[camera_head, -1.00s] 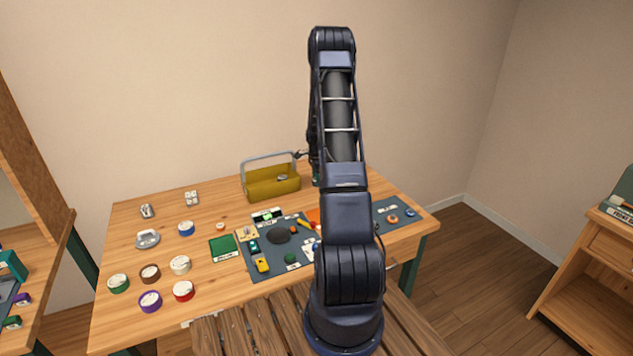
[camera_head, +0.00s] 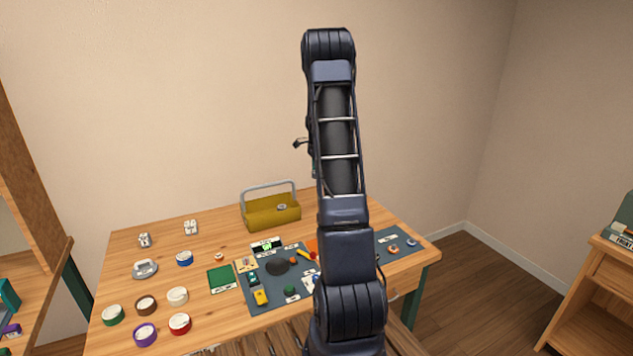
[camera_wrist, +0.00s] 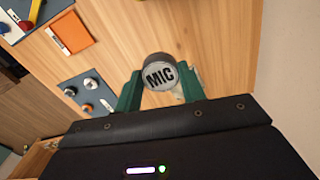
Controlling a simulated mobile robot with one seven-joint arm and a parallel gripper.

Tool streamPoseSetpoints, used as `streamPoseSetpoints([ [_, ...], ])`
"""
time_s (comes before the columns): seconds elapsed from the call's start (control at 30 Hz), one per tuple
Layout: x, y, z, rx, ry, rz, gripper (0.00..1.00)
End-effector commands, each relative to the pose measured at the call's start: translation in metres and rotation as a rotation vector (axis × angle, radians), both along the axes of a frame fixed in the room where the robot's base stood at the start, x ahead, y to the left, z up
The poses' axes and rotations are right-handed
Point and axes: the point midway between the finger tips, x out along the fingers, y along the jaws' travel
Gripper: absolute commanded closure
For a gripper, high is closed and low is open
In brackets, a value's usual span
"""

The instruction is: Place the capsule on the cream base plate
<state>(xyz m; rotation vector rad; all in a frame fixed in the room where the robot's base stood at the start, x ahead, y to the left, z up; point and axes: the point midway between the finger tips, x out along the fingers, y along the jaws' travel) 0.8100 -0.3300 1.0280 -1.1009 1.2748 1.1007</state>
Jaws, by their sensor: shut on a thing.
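My gripper (camera_wrist: 160,88) has its green fingers shut on a round capsule (camera_wrist: 158,74) with a pale face marked "MIC" and a dark rim. It holds the capsule above the wooden table. In the head view my arm hides the gripper and the capsule. A small cream piece (camera_head: 246,265) lies at the left edge of the grey mat (camera_head: 268,302); I cannot tell if it is the cream base plate.
An olive toolbox (camera_head: 272,212) with a grey handle stands at the table's back. Several tape rolls, including a red one (camera_head: 180,324), stand at left. An orange pad (camera_wrist: 70,32) and a smaller grey mat (camera_wrist: 84,104) lie below the gripper.

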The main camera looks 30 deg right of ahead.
Motion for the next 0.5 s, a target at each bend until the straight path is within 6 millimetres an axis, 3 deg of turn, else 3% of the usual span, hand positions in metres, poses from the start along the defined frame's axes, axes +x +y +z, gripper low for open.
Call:
streamPoseSetpoints([
  [0.13,0.001,-0.006,0.009,0.001,0.002,-0.005,0.83],
  [0.23,0.004,-0.025,0.008,0.006,0.009,-0.021,0.83],
  [0.5,0.013,-0.113,0.008,0.016,0.018,-0.073,0.83],
])
